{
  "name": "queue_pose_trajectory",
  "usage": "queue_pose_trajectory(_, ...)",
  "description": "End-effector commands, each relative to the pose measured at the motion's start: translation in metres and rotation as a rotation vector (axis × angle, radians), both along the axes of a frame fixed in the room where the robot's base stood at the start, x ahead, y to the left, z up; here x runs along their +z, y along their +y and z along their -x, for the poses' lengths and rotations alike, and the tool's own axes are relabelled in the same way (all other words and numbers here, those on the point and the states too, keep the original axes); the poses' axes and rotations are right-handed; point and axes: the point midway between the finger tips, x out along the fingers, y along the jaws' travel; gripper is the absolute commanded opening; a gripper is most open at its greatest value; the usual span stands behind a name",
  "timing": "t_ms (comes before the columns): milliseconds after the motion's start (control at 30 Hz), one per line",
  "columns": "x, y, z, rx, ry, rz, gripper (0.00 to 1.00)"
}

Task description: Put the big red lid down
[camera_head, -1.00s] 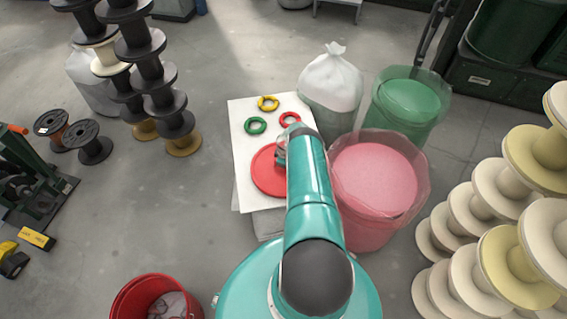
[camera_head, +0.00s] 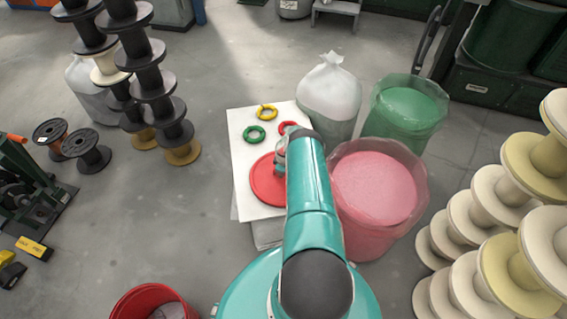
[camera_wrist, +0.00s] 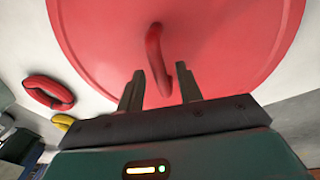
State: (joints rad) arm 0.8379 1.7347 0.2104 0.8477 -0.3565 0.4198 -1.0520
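The big red lid (camera_head: 265,186) lies flat on a white sheet-like top (camera_head: 245,158) in the head view, partly hidden by my arm. My gripper (camera_head: 281,158) is over the lid's right part. In the wrist view the lid (camera_wrist: 225,45) fills the upper middle, with its curved red handle (camera_wrist: 157,55) standing out from it. My gripper (camera_wrist: 160,69) is open there, its two fingers apart. The handle's end shows between the fingertips, and I see no finger touching it. The lid appears to rest on the top, not held.
A yellow ring (camera_head: 266,111), a green ring (camera_head: 254,134) and a small red ring (camera_head: 288,127) lie beyond the lid. Pink (camera_head: 375,185) and green (camera_head: 405,108) bins and a white bag (camera_head: 330,95) stand to the right.

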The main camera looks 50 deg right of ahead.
Motion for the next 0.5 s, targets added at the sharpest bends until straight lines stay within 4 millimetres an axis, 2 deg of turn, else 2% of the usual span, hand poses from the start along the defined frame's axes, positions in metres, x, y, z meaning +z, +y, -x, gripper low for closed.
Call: queue_pose_trajectory(500,0.08,0.005,0.012,-0.001,0.0,0.002,0.36)
